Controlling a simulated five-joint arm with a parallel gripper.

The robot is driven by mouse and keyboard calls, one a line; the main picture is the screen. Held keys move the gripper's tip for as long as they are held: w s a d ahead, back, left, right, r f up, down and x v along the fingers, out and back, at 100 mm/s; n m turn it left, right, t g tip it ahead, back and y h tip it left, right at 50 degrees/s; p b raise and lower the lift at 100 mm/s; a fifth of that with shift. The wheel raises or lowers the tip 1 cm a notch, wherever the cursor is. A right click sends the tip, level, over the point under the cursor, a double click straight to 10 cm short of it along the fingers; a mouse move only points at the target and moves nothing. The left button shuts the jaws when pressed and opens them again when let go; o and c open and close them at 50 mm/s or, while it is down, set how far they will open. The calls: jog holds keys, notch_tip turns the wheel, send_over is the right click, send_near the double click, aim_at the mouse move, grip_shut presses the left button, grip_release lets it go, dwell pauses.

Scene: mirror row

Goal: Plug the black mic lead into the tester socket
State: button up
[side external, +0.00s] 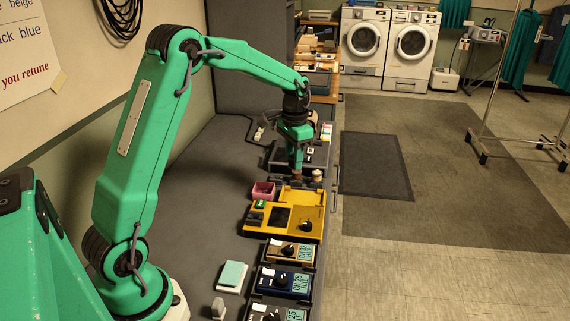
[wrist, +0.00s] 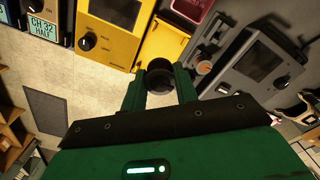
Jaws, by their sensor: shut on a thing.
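My gripper (side external: 297,165) points down over the far end of the bench, beyond the yellow unit. In the wrist view its two green fingers (wrist: 160,92) are shut on a round black plug-like piece (wrist: 163,72), seen nearly end-on; I take it to be the black mic lead's end. The yellow unit (side external: 284,221) has a dark screen and a black knob; it also shows in the wrist view (wrist: 107,48). A grey unit (wrist: 232,78) with a dark screen lies right of the fingers. I cannot tell which unit is the tester, and no socket shows clearly.
A pink tray (side external: 263,190) sits behind the yellow unit. Several smaller knobbed boxes, one brown (side external: 290,251), line the near bench edge. A pale teal block (side external: 232,275) lies to their left. The grey bench top (side external: 205,190) behind the row is mostly clear.

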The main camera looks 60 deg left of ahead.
jog(key=s+d+f, duration=0.1)
jog(key=s+d, duration=0.2)
jog(key=s, duration=1.2)
jog(key=shift+f, duration=0.1)
jog(key=shift+f, duration=2.55)
jog(key=shift+f, duration=1)
jog(key=o, duration=1)
jog(key=shift+w+r, duration=0.1)
jog(key=shift+r, duration=0.05)
jog(key=shift+r, duration=3.75)
